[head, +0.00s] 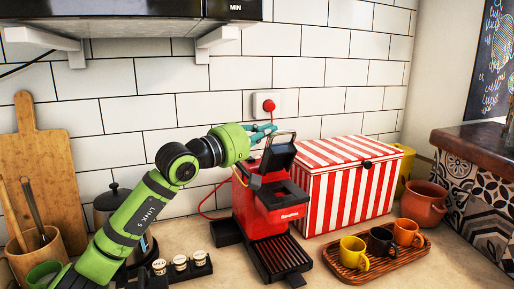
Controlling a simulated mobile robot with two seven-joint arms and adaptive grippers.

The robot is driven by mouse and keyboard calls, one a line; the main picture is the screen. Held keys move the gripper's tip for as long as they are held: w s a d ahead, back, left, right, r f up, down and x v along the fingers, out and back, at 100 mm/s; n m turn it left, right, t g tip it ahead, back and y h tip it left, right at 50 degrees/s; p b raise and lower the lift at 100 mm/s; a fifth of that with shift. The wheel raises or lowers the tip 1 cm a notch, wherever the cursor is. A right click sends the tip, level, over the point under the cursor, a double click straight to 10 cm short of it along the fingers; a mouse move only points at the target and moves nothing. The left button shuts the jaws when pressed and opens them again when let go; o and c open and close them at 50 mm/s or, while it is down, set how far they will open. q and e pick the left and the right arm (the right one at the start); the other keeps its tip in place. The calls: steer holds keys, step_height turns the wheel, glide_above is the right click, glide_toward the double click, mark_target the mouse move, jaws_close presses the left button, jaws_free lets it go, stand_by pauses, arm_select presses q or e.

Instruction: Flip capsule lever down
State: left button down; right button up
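The red capsule machine (262,207) stands on the counter near the middle of the head view. Its black top (279,158) is tilted up, and the metal lever (291,134) stands raised above it. My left gripper (268,130) reaches in from the left at lever height, with its teal fingertips just left of or behind the lever. I cannot tell whether they touch it. The fingers are small and partly overlap, so their opening is unclear. My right gripper is out of view.
A red-and-white striped box (345,190) stands close on the machine's right. A wooden tray (350,275) with several cups is in front of it. A black capsule holder (195,271) sits front left. A red cord runs to the wall socket (265,103).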

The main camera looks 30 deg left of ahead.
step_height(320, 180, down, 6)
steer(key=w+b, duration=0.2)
steer(key=b, duration=0.2)
arm_select(q)
steer(key=s+d+f+m+h+b, duration=0.1)
steer(key=f+m+b, duration=0.1)
steer(key=s+d+f+m+b, duration=0.1)
steer(key=d+m+b, duration=0.1)
steer(key=m, duration=0.1)
steer(key=s+d+f+m+h+b, duration=0.1)
steer(key=f+m+b, duration=0.1)
steer(key=shift+s+d+f+m+t+h, duration=0.25)
steer(key=shift+f+m+t+h, duration=0.05)
steer(key=shift+f+m+t, duration=0.1)
steer(key=shift+s+d+f+m+g+h+b, duration=0.25)
steer(key=shift+f+m+h, duration=0.3)
steer(key=shift+f+m, duration=0.6)
steer(key=shift+s+d+f+m+g+h+b, duration=0.15)
steer(key=shift+s+d+f+m+h, duration=0.3)
steer(key=shift+m, duration=1.05)
steer(key=shift+s+d+f+m+g+h+b, duration=0.15)
steer(key=shift+f+m+h, duration=0.45)
steer(key=shift+f+m, duration=0.6)
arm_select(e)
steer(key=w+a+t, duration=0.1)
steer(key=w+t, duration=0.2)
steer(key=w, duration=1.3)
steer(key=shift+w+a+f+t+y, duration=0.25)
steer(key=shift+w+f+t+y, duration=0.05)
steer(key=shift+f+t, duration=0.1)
